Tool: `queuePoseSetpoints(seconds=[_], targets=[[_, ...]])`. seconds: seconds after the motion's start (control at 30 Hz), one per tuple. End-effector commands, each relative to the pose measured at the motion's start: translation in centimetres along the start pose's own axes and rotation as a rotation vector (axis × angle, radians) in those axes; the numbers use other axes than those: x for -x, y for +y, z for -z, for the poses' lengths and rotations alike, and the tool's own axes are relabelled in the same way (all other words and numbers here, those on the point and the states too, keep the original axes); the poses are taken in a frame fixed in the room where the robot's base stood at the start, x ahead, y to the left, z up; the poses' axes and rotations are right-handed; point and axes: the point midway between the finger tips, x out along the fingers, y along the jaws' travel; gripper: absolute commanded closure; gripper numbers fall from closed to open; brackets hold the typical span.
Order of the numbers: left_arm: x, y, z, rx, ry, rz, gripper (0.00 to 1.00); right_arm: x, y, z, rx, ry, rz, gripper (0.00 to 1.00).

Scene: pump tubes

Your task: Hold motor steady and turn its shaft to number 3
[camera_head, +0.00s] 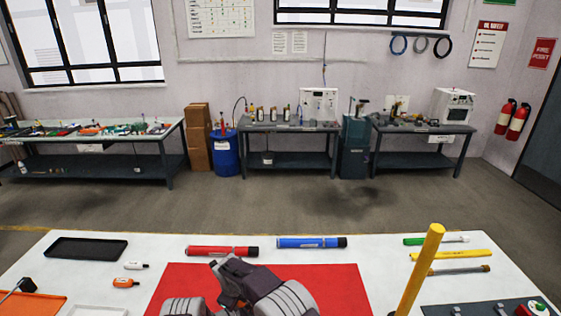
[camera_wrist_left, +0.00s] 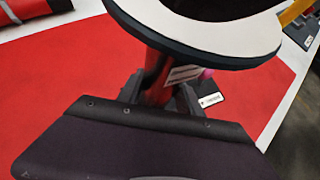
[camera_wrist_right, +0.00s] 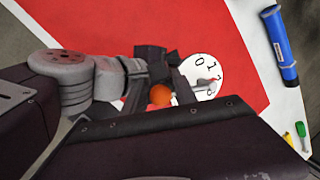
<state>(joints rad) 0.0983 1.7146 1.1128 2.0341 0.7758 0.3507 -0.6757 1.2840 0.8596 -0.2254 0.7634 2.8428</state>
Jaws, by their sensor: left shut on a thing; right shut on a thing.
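The motor (camera_wrist_left: 158,70) shows in the left wrist view as an upright reddish body with pale labels, under a wide white disc (camera_wrist_left: 225,12) with a black rim. My left gripper (camera_wrist_left: 160,92) is shut around this body. In the right wrist view the disc (camera_wrist_right: 208,66) is a white dial with a 0 and a 1 readable. A grey piece lies over the dial; which number it points to I cannot tell. My right gripper (camera_wrist_right: 165,88) is shut at the orange knob (camera_wrist_right: 161,95) beside the dial. In the head view my arms hide the motor.
The motor stands over a red mat (camera_head: 340,285) on a white table. A red tube (camera_head: 222,251) and a blue tube (camera_head: 312,242) lie behind the mat. A yellow post (camera_head: 420,270) stands at right. A black tray (camera_head: 86,248) lies at left.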

Motion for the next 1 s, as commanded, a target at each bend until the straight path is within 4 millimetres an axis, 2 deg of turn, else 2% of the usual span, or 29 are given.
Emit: queuePoseSetpoints(seconds=[0.07,0.37,0.6,1.0], targets=[[-0.1,-0.1,-0.3,-0.015,-0.004,0.004,1.00,-0.2,0.3,-0.6,-0.032,-0.006,0.002,1.00],[-0.2,-0.4,-0.4,-0.020,-0.005,0.010,1.00,-0.1,0.1,-1.0,-0.047,-0.012,0.006,1.00],[-0.2,-0.5,-0.3,-0.020,-0.006,0.014,1.00,-0.3,-0.2,-1.9,-0.155,0.014,0.024,1.00],[-0.1,-0.7,-0.1,-0.017,-0.003,0.016,1.00,0.0,-0.4,-2.1,-0.181,0.018,0.029,1.00]])
